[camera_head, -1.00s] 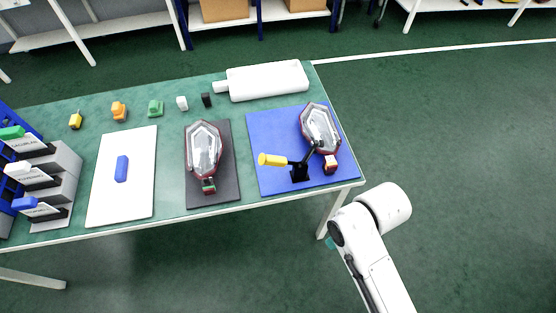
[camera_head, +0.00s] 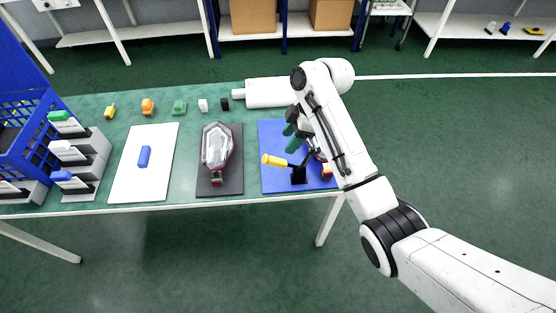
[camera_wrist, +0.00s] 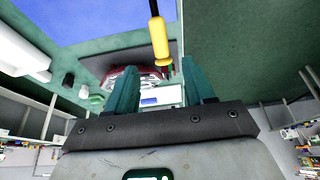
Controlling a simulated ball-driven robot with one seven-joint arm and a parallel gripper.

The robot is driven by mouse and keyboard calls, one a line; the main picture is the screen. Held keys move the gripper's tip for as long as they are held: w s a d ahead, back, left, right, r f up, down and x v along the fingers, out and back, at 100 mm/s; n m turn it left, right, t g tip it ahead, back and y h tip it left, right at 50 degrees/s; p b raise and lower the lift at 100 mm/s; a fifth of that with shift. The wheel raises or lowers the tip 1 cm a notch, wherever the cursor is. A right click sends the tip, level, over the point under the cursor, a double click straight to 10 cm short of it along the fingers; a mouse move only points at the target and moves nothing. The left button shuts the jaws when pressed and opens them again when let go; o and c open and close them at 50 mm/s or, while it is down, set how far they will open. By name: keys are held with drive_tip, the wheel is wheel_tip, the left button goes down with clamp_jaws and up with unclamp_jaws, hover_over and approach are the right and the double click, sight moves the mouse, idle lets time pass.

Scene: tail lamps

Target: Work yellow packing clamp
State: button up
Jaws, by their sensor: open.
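The packing clamp has a yellow handle (camera_head: 273,160) and a black base (camera_head: 298,176) on the blue mat (camera_head: 273,187). Its handle points left and lies low. In the wrist view the yellow handle (camera_wrist: 159,40) hangs ahead of the fingers. My gripper (camera_head: 294,136) is above the blue mat, just behind and above the clamp handle, with green fingers. In the wrist view my gripper (camera_wrist: 160,88) has its fingers apart with nothing held between them. The tail lamp on the blue mat is mostly hidden behind my arm in the head view.
Another tail lamp (camera_head: 217,147) lies on a dark mat (camera_head: 232,184). A white board (camera_head: 130,185) holds a blue block (camera_head: 144,157). Several small coloured blocks and a white bottle-shaped object (camera_head: 265,93) line the back. Labelled racks and a blue basket (camera_head: 38,150) stand left.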

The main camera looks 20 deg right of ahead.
sight(277, 159)
drive_tip(key=x, duration=1)
drive_tip(key=shift+a+f+p, duration=0.1)
drive_tip(key=shift+f+p, duration=0.2)
drive_tip(key=shift+p, duration=0.05)
clamp_jaws()
